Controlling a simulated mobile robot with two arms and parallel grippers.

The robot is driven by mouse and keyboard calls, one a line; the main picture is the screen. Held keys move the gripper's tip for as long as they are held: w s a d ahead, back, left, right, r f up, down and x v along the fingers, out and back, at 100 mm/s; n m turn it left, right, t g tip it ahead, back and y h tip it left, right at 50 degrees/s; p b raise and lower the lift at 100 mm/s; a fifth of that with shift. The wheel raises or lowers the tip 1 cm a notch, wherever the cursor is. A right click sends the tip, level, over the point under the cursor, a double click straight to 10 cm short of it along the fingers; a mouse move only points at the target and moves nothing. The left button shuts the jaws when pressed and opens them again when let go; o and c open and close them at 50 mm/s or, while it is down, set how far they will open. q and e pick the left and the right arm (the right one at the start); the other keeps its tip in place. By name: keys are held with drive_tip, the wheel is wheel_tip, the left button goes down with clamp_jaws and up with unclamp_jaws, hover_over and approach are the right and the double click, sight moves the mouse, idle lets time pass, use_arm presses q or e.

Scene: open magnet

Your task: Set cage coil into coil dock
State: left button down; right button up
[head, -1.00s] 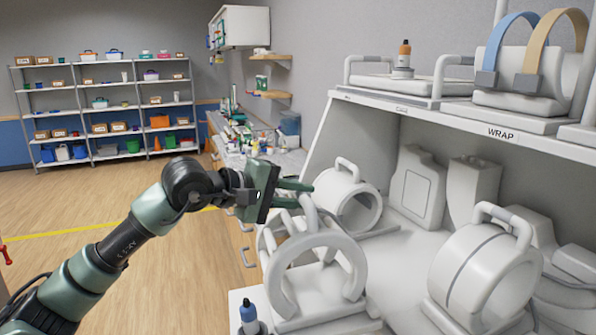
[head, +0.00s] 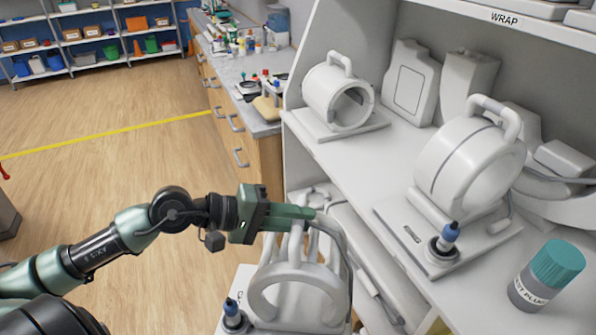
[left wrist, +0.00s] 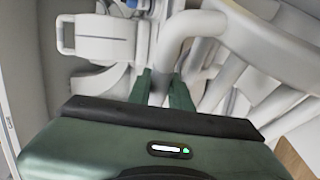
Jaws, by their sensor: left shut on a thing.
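The cage coil (head: 297,292), a white open ring with bars and a handle on top, is at the bottom centre of the head view. My left gripper (head: 308,212) is shut on its handle, which also shows between the fingers in the left wrist view (left wrist: 190,30). The coil is upright over a white plate (head: 240,284) with partly hidden lettering, which looks like the coil dock. A blue-tipped plug (head: 233,313) stands at its left front. I cannot tell whether the coil touches the plate. My right gripper is not in view.
On the white shelf beside it stand a ring coil (head: 337,97), a larger ring coil (head: 465,160) with a blue-tipped plug (head: 447,238), and a teal-capped bottle (head: 546,275). A drawer counter (head: 240,70) is behind.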

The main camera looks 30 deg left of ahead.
sight(286, 262)
use_arm(q)
drive_tip(key=shift+m+g+h, duration=0.5)
drive_tip(key=shift+m+h, duration=0.3)
drive_tip(key=shift+m, duration=0.1)
drive_tip(key=shift+s+d+f, duration=0.55)
drive_tip(key=shift+s+f, duration=0.3)
drive_tip(key=shift+f, duration=0.1)
drive_tip(key=shift+s+d+f, duration=0.6)
drive_tip(key=shift+s+f, duration=0.2)
drive_tip(key=shift+f, duration=0.15)
drive_tip(key=shift+s+d+f, duration=0.55)
drive_tip(key=shift+s+f, duration=0.3)
drive_tip(key=shift+f, duration=0.1)
